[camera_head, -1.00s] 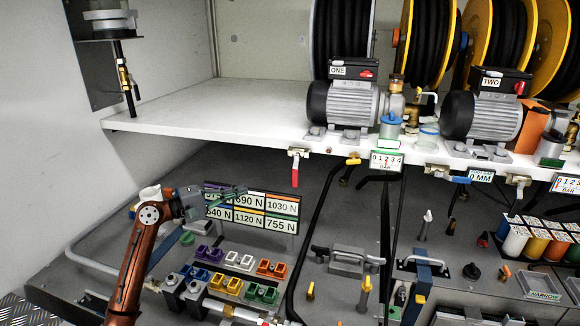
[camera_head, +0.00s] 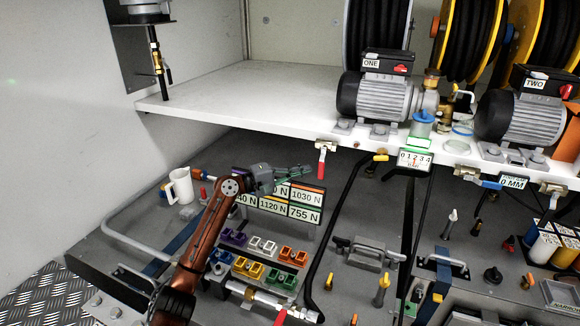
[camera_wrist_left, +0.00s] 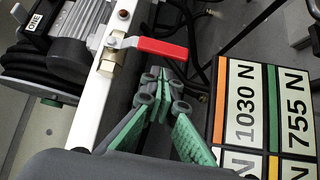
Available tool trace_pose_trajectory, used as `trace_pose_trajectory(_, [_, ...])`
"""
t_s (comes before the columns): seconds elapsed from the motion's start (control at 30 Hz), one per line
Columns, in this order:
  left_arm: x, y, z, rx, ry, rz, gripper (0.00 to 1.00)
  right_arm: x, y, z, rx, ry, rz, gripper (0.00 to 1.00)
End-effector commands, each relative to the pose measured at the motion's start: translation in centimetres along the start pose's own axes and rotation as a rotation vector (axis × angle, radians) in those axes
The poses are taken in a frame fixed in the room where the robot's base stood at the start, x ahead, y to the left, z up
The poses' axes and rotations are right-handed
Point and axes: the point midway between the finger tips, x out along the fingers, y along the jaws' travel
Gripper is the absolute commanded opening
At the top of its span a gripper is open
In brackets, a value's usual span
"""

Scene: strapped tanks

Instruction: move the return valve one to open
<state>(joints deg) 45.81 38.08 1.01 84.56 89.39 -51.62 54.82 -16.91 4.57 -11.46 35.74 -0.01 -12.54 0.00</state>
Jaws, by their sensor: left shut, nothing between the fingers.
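A valve with a red lever (camera_head: 321,158) sits on the shelf's front edge, below and left of the pump marked ONE (camera_head: 375,95). In the head view its lever hangs down; in the left wrist view the red lever (camera_wrist_left: 150,47) shows close by, just beyond the fingertips. A yellow-handled valve (camera_head: 378,157) sits farther right under the same pump. I cannot read which one is return valve one. My left gripper (camera_head: 306,171) is shut and empty, in front of the force label board and just left of the red lever. Its green-padded fingers (camera_wrist_left: 163,82) meet at the tips, apart from the lever.
The label board (camera_head: 292,213) stands right below the gripper. The white shelf (camera_head: 230,95) overhangs the lower deck. Coloured blocks (camera_head: 262,246), a grey handle fitting (camera_head: 365,254) and a white jug (camera_head: 180,186) stand around. Black hoses (camera_head: 342,205) run down right of the board.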

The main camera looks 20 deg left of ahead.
Motion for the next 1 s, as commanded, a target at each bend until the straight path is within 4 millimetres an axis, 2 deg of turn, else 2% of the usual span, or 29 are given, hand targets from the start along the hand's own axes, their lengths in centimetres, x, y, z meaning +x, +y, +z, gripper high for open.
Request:
trace_pose_trajectory(0.2, [1.1,0.1,1.1,0.000,0.000,0.001,0.00,-0.8,0.0,0.2,0.001,-0.004,0.000,0.50])
trace_pose_trajectory(1.0, [1.5,-0.4,1.5,-0.049,0.000,0.049,0.00,-0.3,-0.1,0.8,0.002,-0.011,-0.001,0.50])
